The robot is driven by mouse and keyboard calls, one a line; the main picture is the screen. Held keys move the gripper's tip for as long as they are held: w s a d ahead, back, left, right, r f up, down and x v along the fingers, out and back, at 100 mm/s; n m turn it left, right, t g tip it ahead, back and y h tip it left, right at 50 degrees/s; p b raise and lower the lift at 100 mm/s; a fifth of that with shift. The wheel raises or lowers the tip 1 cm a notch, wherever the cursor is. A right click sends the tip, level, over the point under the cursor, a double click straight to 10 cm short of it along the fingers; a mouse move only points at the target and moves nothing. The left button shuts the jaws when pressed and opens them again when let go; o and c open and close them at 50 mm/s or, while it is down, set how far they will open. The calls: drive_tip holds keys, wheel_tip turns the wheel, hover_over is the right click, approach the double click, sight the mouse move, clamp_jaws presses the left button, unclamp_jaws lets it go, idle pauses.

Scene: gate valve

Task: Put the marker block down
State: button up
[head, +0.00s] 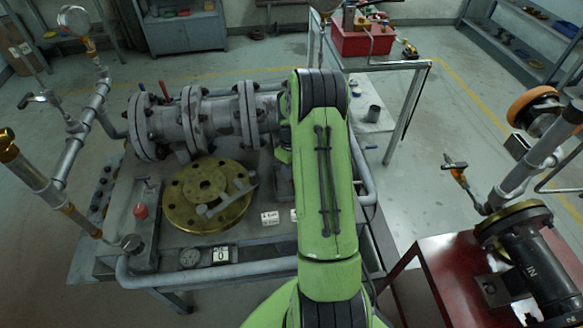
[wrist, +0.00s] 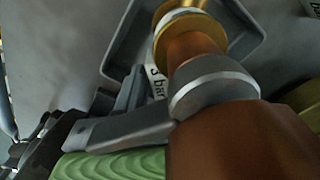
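A second pale piece (head: 294,215) is partly cut off by my arm. A white block marked 0 (head: 221,255) sits at the bench's front edge. The wrist view shows a white label reading "3 bar" (wrist: 157,82), partly covered by a copper and grey fitting. A green, wavy-grained surface (wrist: 110,165) lies low in that view; I cannot tell whether it is the marker block. My gripper is hidden behind my arm in the head view.
The brass flange (head: 190,209) with a grey tool lies on the bench. The grey flanged valve pipe (head: 216,122) runs behind it. A grey tray (wrist: 123,42) lies beyond the copper fitting (wrist: 225,140). The floor between is clear.

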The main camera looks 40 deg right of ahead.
wheel_tip(320, 180, up, 12)
drive_tip(key=p, duration=0.2)
drive_tip(key=a+r+t, duration=0.1)
drive_tip(key=a+r, duration=0.7)
drive_tip(key=r, duration=0.1)
drive_tip(key=s+a+r+t+h, duration=0.1)
drive_tip(key=s+a+r+t, duration=0.1)
drive_tip(key=s+a+r, duration=0.6)
drive_tip(key=s+a+m+t+y, duration=0.1)
drive_tip(key=s+a+m+t, duration=0.1)
drive_tip(key=s+a, duration=0.8)
drive_tip(key=shift+s+t, duration=0.3)
drive_tip(key=shift+s, duration=0.7)
drive_tip(key=shift+r+p, duration=0.55)
drive_tip(key=shift+p, duration=0.05)
